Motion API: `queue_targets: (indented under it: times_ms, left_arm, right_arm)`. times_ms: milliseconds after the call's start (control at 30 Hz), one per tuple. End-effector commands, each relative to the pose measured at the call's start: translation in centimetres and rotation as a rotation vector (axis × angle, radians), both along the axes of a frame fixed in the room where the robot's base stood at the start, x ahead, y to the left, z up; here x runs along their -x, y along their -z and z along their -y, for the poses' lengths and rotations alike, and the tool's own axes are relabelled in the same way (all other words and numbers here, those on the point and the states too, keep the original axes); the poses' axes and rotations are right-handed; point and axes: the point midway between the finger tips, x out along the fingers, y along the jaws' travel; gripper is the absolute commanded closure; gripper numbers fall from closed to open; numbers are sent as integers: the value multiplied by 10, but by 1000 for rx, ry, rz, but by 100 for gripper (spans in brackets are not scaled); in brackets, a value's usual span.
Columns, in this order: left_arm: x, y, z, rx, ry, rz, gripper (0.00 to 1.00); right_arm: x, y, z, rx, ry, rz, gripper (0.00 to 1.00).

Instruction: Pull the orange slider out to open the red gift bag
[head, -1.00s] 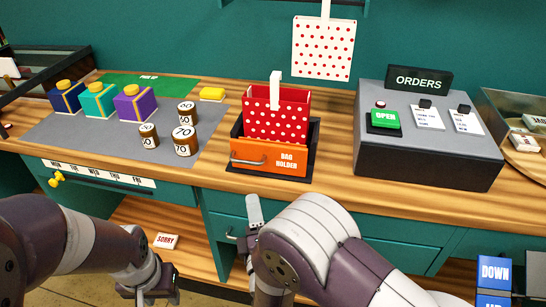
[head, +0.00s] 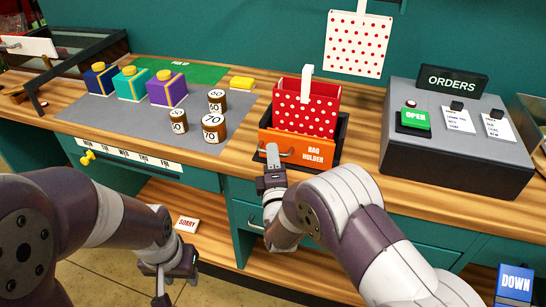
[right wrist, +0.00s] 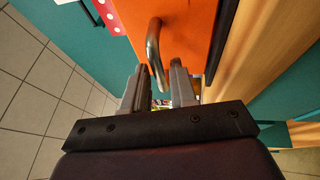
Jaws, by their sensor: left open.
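The red gift bag (head: 305,112) with white dots stands upright in the holder at the counter's middle, with a white strip (head: 307,85) above it. The orange slider (head: 316,154), labelled BAG HOLDER, is the holder's front, with a grey metal handle (head: 287,153) on its left part. My right gripper (head: 272,150) is at this handle. In the right wrist view its two fingers (right wrist: 158,88) are apart, with the bent handle (right wrist: 154,48) reaching down between them and a gap visible. My left gripper (head: 166,278) is open and empty, low in front of the counter.
Jars (head: 212,127) and several gift boxes (head: 166,90) stand on the grey mat left of the holder. A grey ORDERS console (head: 455,150) stands to the right. The counter's front edge and teal drawers lie below the holder.

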Motion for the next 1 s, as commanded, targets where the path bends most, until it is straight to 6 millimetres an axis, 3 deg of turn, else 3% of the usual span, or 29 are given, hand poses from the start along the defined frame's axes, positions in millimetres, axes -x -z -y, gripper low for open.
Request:
queue_targets:
  times_ms: [33, 67, 467, 500, 567, 867, 1000]
  left_arm:
    - [0, 0, 0, 0, 0, 0, 57]
    - [0, 0, 0, 0, 0, 0, 57]
    - [0, 1, 0, 0, 0, 0, 57]
    - [0, 1, 0, 0, 0, 0, 57]
    - [0, 1, 0, 0, 0, 0, 57]
    - [0, 1, 0, 0, 0, 0, 57]
    - [0, 3, 0, 0, 0, 0, 57]
  right_arm:
    - [0, 0, 0, 0, 0, 0, 92]
    - [0, 0, 0, 0, 0, 0, 100]
    - [4, 0, -1, 0, 0, 0, 100]
    - [4, 0, -1, 0, 0, 0, 84]
    - [4, 0, -1, 0, 0, 0, 65]
    - [5, 0, -1, 0, 0, 0, 63]
    - [23, 4, 0, 2, -3, -1, 63]
